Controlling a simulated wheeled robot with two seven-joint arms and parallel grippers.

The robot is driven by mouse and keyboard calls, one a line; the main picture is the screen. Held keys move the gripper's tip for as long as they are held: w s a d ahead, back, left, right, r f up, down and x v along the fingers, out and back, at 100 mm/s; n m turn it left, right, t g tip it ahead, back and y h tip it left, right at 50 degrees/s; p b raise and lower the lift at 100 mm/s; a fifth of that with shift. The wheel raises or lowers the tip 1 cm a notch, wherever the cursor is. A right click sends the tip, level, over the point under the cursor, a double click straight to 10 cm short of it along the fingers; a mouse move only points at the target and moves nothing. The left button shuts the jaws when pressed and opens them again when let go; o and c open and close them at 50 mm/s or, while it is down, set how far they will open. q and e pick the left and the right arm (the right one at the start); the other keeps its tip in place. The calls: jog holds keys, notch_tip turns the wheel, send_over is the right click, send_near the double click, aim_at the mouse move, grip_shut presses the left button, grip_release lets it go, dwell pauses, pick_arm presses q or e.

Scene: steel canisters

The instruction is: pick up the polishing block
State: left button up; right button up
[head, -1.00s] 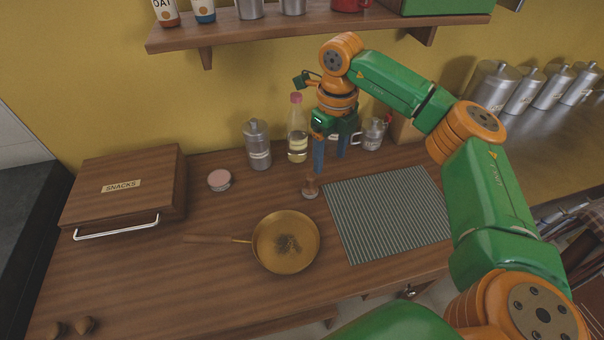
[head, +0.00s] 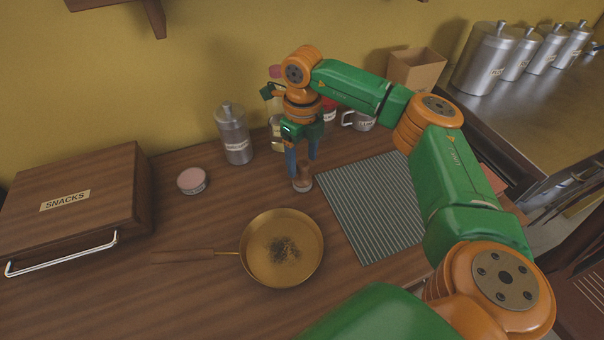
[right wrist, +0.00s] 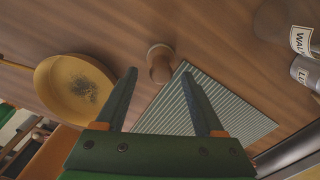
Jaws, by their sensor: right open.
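The polishing block (head: 302,184) is a small wooden piece with a rounded brown grip and a pale base. It stands on the wooden counter by the left far corner of the ribbed mat. My right gripper (head: 302,166) points down over it, open, with the blue-looking fingers at either side of its upper part in the head view. In the right wrist view, the block (right wrist: 160,65) shows just beyond the gap between the open fingertips (right wrist: 158,73), with nothing held. My left gripper is out of view.
A brass pan (head: 281,270) with dark specks lies in front, its handle to the left. The ribbed grey mat (head: 376,210) is at right. A steel canister (head: 233,135), a pink-topped tin (head: 192,181) and a snacks box (head: 75,205) stand left. A bottle is partly hidden behind my gripper.

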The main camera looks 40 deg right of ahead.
aim_at(303, 163)
notch_tip(303, 163, down, 4)
jog(key=shift+d+f, duration=0.1)
grip_shut()
